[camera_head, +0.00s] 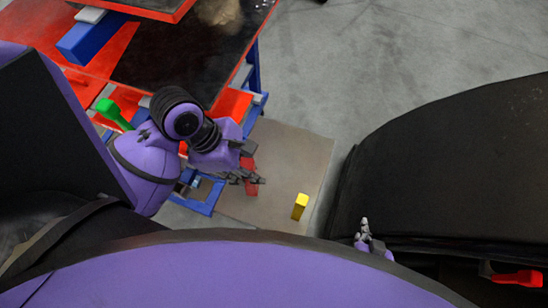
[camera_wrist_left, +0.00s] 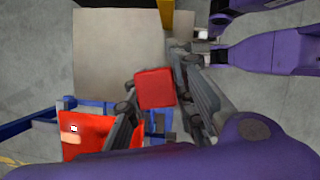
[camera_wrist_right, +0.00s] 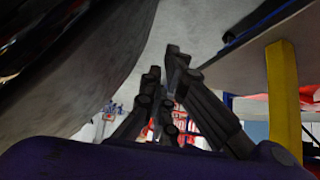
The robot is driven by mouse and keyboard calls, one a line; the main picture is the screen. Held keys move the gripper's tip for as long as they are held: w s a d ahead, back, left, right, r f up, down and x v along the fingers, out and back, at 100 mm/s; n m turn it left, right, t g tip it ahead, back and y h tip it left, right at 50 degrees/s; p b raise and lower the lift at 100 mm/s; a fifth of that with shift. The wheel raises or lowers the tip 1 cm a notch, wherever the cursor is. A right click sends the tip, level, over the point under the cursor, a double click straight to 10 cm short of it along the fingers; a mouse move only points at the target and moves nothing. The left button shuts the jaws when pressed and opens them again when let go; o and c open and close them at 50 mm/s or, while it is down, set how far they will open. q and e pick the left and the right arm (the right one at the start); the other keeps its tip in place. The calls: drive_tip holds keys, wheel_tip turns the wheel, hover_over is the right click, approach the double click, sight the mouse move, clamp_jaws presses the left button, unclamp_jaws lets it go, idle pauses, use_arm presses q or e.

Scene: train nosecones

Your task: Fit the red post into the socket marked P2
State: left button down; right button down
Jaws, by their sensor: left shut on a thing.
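The red post (camera_wrist_left: 155,88) is between the fingers of my left gripper (camera_wrist_left: 152,88), which is shut on it. In the head view the red post (camera_head: 250,163) shows partly behind the dark fingers, over the brown board (camera_head: 300,150). I cannot tell the gap below it. My right gripper (camera_head: 365,230) is small in the head view, right of the board, with nothing seen in it. Its fingertips (camera_wrist_right: 162,65) look close together in the right wrist view; whether they meet is unclear. No P2 mark or socket is legible.
A yellow post (camera_head: 299,207) stands by the board's near right part. A red and black table (camera_head: 180,60) with a blue block (camera_head: 90,38) is at upper left. A green piece (camera_head: 112,113) is left of my left arm. A dark curved body (camera_head: 450,160) fills the right.

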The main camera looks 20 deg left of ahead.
use_arm(q)
drive_tip(key=w+d+f+n, duration=0.1)
drive_tip(key=w+d+f, duration=0.2)
drive_tip(key=w+f, duration=0.9)
drive_tip(key=shift+w+d+f+n+t, duration=0.3)
drive_tip(key=shift+w+f+n, duration=0.1)
drive_tip(key=shift+f, duration=0.3)
drive_tip(key=c, duration=1.5)
unclamp_jaws()
